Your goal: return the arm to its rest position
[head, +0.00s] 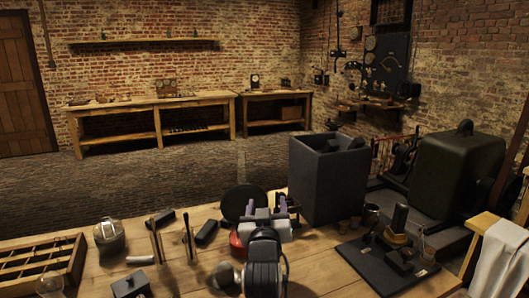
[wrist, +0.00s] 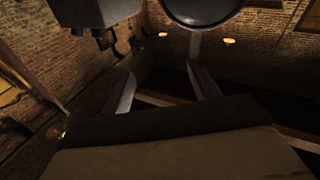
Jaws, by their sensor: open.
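My gripper (head: 267,205) is at the centre front of the head view, above the wooden bench. Its two purple-tinted fingers stand apart. In the wrist view, my gripper (wrist: 163,86) shows the fingers spread with nothing between them. My dark arm and wrist rise from the bottom of the head view and hide part of the bench. A black round disc (head: 243,202) is close behind and left of the fingers, above a red object (head: 237,243). I cannot tell the gap between the fingers and the disc.
A black board with small fittings (head: 370,266) lies farther right. A lidded metal pot (head: 109,237), upright rods, dark blocks and a compartmented wooden tray (head: 73,262) occupy the left. Bare bench shows between them.

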